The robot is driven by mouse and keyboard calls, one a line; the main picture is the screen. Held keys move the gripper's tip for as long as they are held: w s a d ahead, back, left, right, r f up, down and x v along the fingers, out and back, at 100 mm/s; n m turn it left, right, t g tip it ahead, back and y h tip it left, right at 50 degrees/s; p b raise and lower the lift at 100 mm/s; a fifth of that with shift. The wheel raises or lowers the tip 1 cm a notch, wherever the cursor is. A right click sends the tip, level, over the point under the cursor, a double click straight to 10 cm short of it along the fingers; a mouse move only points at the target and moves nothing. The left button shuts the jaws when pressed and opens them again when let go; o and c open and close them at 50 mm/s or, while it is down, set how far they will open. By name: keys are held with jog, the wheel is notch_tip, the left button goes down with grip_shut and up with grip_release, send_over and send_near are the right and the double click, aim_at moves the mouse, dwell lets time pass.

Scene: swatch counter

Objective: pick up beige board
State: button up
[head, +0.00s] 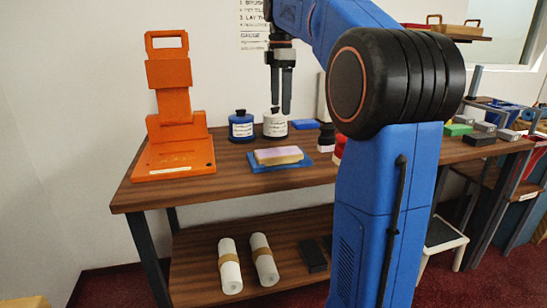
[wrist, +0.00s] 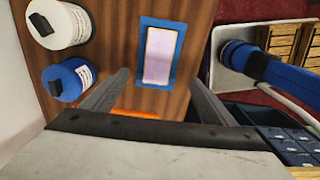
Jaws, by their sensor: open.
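A beige board (head: 278,156) with a pale lavender top lies flat on a blue mat (head: 259,168) on the wooden counter. In the wrist view the board (wrist: 160,55) shows its pale top, framed by the blue mat (wrist: 171,25). My gripper (head: 281,108) points down above the counter, apart from the board and in line with the jars in the head view. In the wrist view my gripper (wrist: 157,80) has its two fingers spread wide with nothing between them, and the board appears beyond the fingertips.
A blue jar (head: 241,127) and a white jar (head: 275,124) stand behind the board. An orange stand (head: 172,160) is at the counter's left end. A small blue item (head: 304,124) lies farther back. Two white rolls (head: 264,260) lie on the lower shelf. The counter's front strip is clear.

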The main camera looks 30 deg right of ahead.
send_over(279, 151)
jog(key=f, duration=1.1)
jog(key=shift+s+a, duration=0.1)
jog(key=shift+s, duration=0.25)
jog(key=shift+w+f, duration=0.15)
jog(key=shift+f, duration=1.15)
jog(key=shift+w+f, duration=0.1)
jog(key=shift+f, duration=1.2)
jog(key=c, duration=1.2)
